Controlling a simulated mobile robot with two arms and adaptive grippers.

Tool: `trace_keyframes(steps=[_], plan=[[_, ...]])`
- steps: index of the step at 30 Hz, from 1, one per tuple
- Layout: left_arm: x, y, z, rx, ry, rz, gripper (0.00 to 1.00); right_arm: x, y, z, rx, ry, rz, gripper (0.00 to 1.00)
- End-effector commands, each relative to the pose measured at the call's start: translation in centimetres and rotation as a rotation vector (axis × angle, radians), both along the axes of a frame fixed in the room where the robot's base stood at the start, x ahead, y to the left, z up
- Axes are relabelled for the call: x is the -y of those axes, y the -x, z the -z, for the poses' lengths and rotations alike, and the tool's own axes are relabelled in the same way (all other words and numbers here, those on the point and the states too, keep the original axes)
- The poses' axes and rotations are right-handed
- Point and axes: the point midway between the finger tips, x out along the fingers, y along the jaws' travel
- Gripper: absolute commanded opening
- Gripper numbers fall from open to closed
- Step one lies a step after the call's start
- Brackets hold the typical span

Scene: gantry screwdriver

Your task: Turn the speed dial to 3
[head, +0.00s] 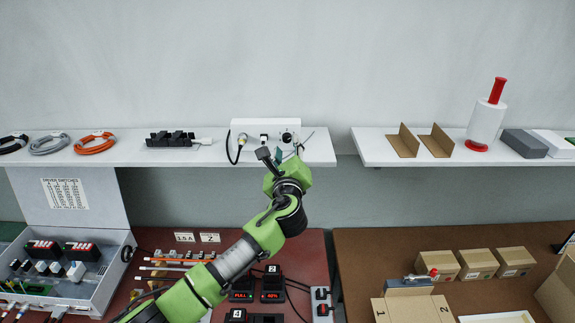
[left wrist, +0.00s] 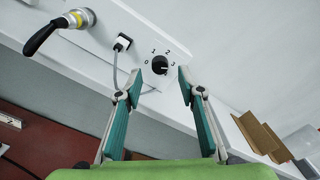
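The speed dial (left wrist: 160,64) is a black round knob on a white control box, with the numbers 0, 1, 2 and 3 printed around it. A small pale mark shows on its right side, towards the 3, but it is too small to read surely. My left gripper (left wrist: 159,76) is open, its two teal fingers apart to either side of the dial and not touching it. In the head view the dial (head: 287,137) sits at the right of the white box (head: 252,124), just above my left gripper (head: 279,155). My right gripper is not in view.
The box stands on a white wall shelf (head: 205,154). A black rack (head: 170,139) and coiled cables lie to the left. Cardboard holders (head: 436,141) stand on the right shelf.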

Motion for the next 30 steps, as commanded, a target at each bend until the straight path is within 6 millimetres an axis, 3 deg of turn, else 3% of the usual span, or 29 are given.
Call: trace_keyframes(steps=[15, 21, 30], plan=[[0.1, 7.7, 0.2, -0.003, 0.0, 0.001, 0.36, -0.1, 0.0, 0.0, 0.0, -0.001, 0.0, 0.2], [0.0, 8.7, 0.1, -0.002, -0.001, 0.0, 0.36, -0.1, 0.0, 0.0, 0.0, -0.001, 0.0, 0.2], [0.0, 8.8, 0.1, -0.003, 0.0, 0.0, 0.36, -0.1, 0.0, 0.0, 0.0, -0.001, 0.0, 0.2]])
